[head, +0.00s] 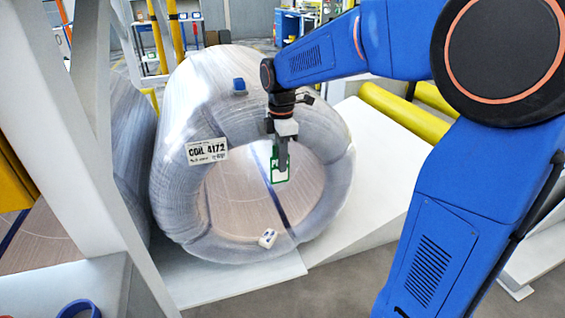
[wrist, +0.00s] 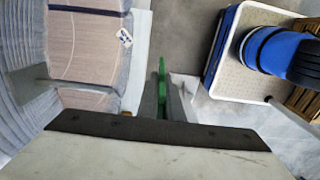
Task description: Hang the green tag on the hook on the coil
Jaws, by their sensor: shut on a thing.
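The coil (head: 170,165) stands on edge in the head view, wrapped in clear film, with a label reading COIL 4172 (head: 207,151) on its face. My gripper (head: 282,160) points down in front of the coil's face. It is shut on the green tag (head: 280,178), which has a green border and white middle, partly covered by the fingers. In the wrist view the tag (wrist: 162,72) shows nearly edge-on between the fingers, apart from the coil (wrist: 85,45). A small white-and-blue piece (head: 267,238) sits low on the coil's face; I cannot tell whether it is the hook.
A white ramp (head: 375,175) and yellow rollers (head: 403,112) lie to the right. A white post (head: 90,110) stands at left. In the wrist view, a tray (wrist: 232,78) with a blue-and-black object is at right.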

